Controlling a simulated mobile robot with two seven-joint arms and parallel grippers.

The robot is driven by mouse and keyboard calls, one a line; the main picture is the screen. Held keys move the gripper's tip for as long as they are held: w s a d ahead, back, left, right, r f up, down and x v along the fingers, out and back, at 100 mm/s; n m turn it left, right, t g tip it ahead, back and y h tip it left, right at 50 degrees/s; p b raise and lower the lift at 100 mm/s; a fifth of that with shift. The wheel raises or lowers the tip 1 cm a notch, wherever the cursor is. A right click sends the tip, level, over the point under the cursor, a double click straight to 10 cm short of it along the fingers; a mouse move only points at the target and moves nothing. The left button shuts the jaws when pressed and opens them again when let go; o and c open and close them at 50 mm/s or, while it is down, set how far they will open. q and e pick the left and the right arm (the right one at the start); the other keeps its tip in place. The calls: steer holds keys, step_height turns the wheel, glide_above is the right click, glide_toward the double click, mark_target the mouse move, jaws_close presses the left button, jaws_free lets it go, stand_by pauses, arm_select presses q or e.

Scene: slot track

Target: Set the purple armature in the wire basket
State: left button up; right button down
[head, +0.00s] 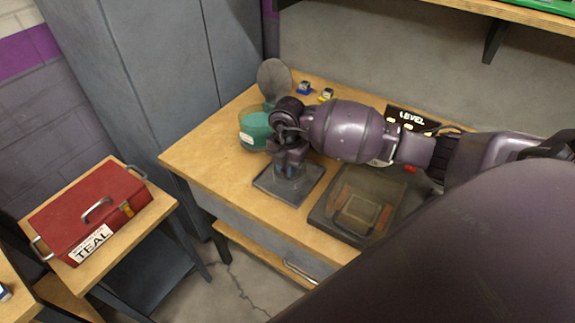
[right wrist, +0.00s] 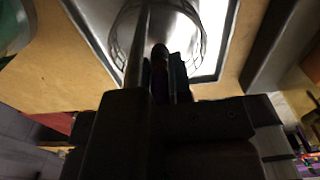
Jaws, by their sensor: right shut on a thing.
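My right gripper (right wrist: 162,70) is shut on a small dark purple piece (right wrist: 160,88), which appears to be the purple armature. The fingers and shadow hide most of the piece. The wire basket (right wrist: 122,42) shows beyond the fingertips in the right wrist view as a round mesh on a dark-rimmed tray (right wrist: 95,30). The gripper is over the basket; I cannot tell whether the piece touches it. In the head view my right gripper (head: 289,160) is above the square tray (head: 268,187) and hides the basket. My left gripper is not in view.
A teal container (head: 254,130) and a grey disc (head: 274,77) stand close behind the gripper. A dark case (head: 345,225) lies right of the tray. A LEVEL sign (head: 412,118) stands farther back. A red toolbox (head: 88,212) is on a separate stand at left.

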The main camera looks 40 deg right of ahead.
steer(key=c, duration=1)
jaws_free()
steer(key=shift+s+f, duration=0.15)
steer(key=shift+f, duration=0.05)
steer(key=shift+o, duration=0.2)
step_height(320, 180, up, 11)
steer(key=shift+r+p, duration=0.1)
steer(key=shift+p, duration=0.2)
